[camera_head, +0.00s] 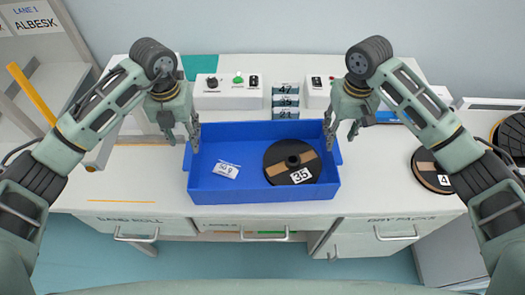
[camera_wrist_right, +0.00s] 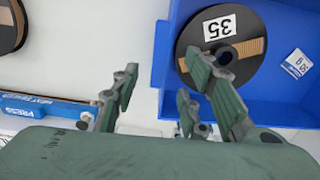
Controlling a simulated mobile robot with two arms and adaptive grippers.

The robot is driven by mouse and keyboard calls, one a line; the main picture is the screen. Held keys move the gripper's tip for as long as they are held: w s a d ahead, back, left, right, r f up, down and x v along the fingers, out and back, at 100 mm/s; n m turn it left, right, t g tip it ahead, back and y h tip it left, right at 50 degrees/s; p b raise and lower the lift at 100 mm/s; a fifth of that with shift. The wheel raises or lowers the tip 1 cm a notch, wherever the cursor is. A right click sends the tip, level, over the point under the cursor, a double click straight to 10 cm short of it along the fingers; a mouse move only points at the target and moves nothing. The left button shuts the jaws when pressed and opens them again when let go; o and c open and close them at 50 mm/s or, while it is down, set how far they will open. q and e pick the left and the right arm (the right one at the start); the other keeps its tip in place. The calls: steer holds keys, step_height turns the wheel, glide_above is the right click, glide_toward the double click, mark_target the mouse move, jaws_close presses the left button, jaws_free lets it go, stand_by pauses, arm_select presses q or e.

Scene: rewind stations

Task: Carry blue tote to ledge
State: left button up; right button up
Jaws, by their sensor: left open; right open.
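The blue tote (camera_head: 262,197) sits on the white bench in front of me. In it lie a dark reel marked 35 (camera_head: 292,160) and a small white packet (camera_head: 227,169). My left gripper (camera_head: 182,138) is open at the tote's left end wall, with no grip seen. My right gripper (camera_head: 341,138) is open at the right end wall, one finger on the inner side and one on the outer side. In the right wrist view, its open fingers (camera_wrist_right: 160,95) lie either side of the tote's wall (camera_wrist_right: 161,55). I cannot tell which surface is the ledge.
A dark reel marked 4 (camera_head: 430,172) lies on the bench at right. Drawers with handles (camera_head: 136,233) line the front. Bench on the left is mostly clear.

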mark_target(189, 152)
arm_select(q)
steer(key=shift+s+r, duration=0.2)
steer(key=shift+s, duration=0.25)
arm_select(e)
steer(key=shift+s+r, duration=0.2)
steer(key=shift+s, duration=0.25)
arm_select(q)
steer(key=shift+s+f, duration=0.1)
arm_select(e)
steer(key=shift+s+f, duration=0.1)
arm_select(q)
steer(key=shift+w+f, duration=0.2)
steer(key=shift+f, duration=3.65)
arm_select(e)
steer(key=shift+w+f, duration=0.15)
steer(key=shift+f, duration=1.8)
steer(key=shift+w+f, duration=0.1)
steer(key=shift+f, duration=1.85)
arm_select(q)
steer(key=shift+c, duration=0.6)
arm_select(e)
steer(key=shift+c, duration=0.6)
arm_select(q)
jaws_close()
arm_select(e)
jaws_close()
arm_select(q)
steer(key=shift+r, duration=0.1)
arm_select(e)
steer(key=shift+r, duration=0.15)
